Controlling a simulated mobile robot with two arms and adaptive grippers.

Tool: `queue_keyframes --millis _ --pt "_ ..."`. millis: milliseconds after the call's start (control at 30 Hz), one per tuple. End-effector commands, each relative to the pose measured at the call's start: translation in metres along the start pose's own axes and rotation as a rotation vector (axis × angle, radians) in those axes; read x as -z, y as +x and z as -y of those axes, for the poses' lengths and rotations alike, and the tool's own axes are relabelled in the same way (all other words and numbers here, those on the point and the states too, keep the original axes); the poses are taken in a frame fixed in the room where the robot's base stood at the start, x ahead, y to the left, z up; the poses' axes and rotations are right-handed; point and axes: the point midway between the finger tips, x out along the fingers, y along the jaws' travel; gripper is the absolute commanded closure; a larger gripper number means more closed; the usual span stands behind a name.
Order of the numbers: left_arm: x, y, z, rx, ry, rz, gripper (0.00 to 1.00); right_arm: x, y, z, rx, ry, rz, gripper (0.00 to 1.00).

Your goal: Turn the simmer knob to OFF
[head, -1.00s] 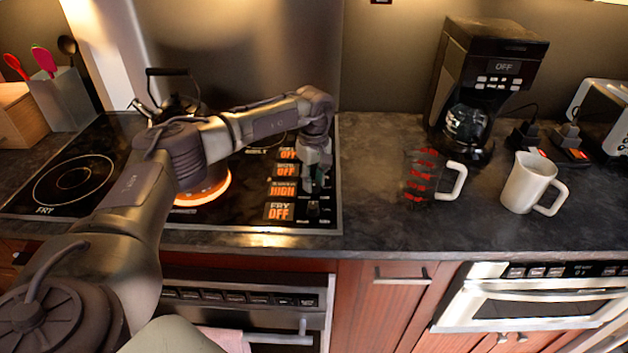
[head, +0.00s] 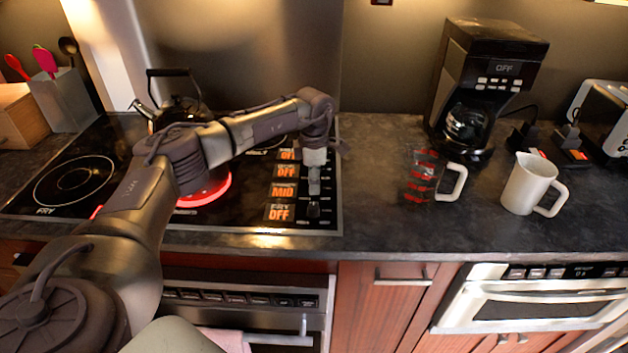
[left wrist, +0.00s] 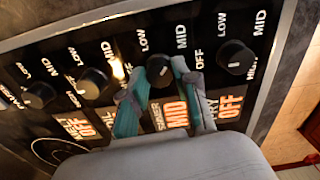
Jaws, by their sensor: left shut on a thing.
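The simmer knob (left wrist: 160,72) is a small black round knob on the cooktop's control strip, seen between my fingers in the left wrist view. My left gripper (left wrist: 158,80) is shut on it, with one teal-padded finger on each side. The simmer display (left wrist: 176,113) beside it reads MID, and it also shows MID in the head view (head: 284,189). In the head view my left gripper (head: 314,182) points down over the knob column and hides the knob. My right gripper is not in view.
The fry knob (left wrist: 235,57) sits close to the right, its display (left wrist: 231,102) reading OFF. Another knob (left wrist: 93,82) is close to the left. A burner (head: 205,190) glows red under my arm; a kettle (head: 180,110) stands behind. A measuring cup (head: 424,176) stands to the right.

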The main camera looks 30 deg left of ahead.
Motion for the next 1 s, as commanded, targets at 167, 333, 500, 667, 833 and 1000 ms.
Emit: queue_keyframes --millis 167,333,500,667,833,1000 --pt "0.0 -0.001 0.0 -0.002 -0.169 0.0 1.0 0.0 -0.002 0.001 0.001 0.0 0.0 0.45" --pt "0.0 -0.001 0.0 -0.002 -0.331 0.0 1.0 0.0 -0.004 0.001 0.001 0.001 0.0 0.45" --pt "0.0 -0.002 0.0 -0.003 -0.493 0.0 1.0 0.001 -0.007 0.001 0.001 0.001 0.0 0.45" --pt "0.0 -0.002 0.0 -0.003 -0.644 0.0 1.0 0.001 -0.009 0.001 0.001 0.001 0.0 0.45" --pt "0.0 -0.002 0.001 -0.002 -0.806 0.0 1.0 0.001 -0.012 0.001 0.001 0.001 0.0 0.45" --pt "0.0 -0.002 0.001 -0.001 -0.968 0.001 1.0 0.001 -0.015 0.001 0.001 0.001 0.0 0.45"
